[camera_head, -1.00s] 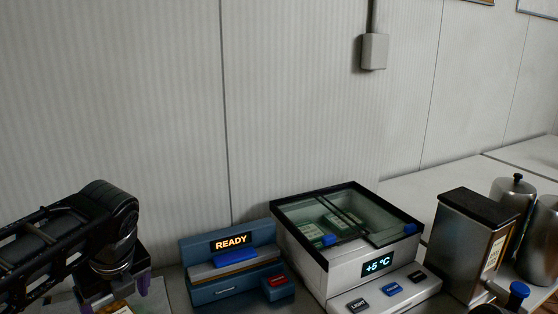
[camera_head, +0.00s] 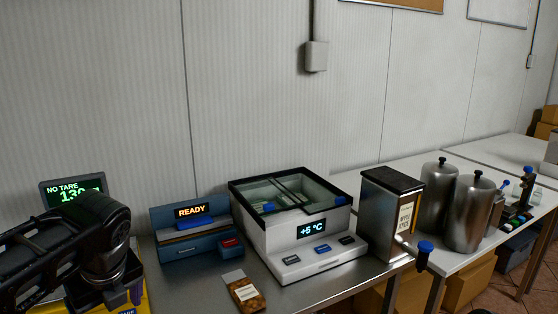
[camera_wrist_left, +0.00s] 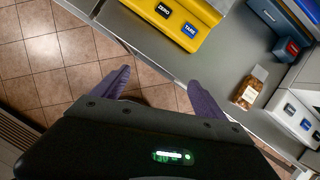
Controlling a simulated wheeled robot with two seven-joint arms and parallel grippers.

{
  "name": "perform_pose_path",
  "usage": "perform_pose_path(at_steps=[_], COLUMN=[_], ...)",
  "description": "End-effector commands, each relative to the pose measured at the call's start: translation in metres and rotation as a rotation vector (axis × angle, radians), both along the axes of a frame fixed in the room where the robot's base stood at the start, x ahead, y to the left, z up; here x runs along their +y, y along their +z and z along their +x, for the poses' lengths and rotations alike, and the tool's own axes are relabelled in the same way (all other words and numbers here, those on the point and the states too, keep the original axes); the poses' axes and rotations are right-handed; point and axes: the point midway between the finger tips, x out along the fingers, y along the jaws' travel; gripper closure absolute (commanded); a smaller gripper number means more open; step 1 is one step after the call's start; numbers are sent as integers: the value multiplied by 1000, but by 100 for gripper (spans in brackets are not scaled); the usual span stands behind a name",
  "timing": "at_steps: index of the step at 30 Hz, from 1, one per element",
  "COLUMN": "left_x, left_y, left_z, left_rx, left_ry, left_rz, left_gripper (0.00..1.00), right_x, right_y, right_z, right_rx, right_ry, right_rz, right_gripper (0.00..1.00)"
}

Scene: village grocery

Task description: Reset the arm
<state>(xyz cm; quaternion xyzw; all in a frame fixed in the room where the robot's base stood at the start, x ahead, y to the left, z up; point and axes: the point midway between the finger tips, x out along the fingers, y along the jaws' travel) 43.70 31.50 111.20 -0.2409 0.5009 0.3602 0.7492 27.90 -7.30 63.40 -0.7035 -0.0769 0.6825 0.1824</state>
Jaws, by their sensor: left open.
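My left arm comes in from the left in the head view, with its dark gripper (camera_head: 122,298) low at the left, partly cut off by the bottom edge. In the left wrist view, its two purple fingers (camera_wrist_left: 157,82) are spread apart with nothing between them. Floor tiles and the counter's front edge show beyond them. A clear packet of brown food with a pale label (camera_head: 243,292) lies on the metal counter, to the right of the gripper and apart from it. The packet also shows in the left wrist view (camera_wrist_left: 250,88). My right gripper is not in view.
A yellow scale (camera_wrist_left: 190,22) with a lit display (camera_head: 75,190) stands behind my left arm. A blue READY device (camera_head: 195,240), a glass-lidded cooler (camera_head: 310,252), a dispenser (camera_head: 388,215) and metal canisters (camera_head: 468,215) line the counter. Bare counter (camera_head: 195,290) surrounds the packet.

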Motion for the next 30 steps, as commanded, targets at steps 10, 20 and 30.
perform_pose_path(at_steps=[10,20,30], left_x=[-23,-75,-194], left_y=[-45,-138,-335], left_z=[18,37,-11], left_rx=[-10,-2,152], left_ry=[73,284,1097], left_rz=[-104,-327,-729], left_gripper=[17,17,17], right_x=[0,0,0], right_y=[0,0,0], right_z=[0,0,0], right_rx=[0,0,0], right_ry=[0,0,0], right_rz=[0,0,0], right_gripper=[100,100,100])
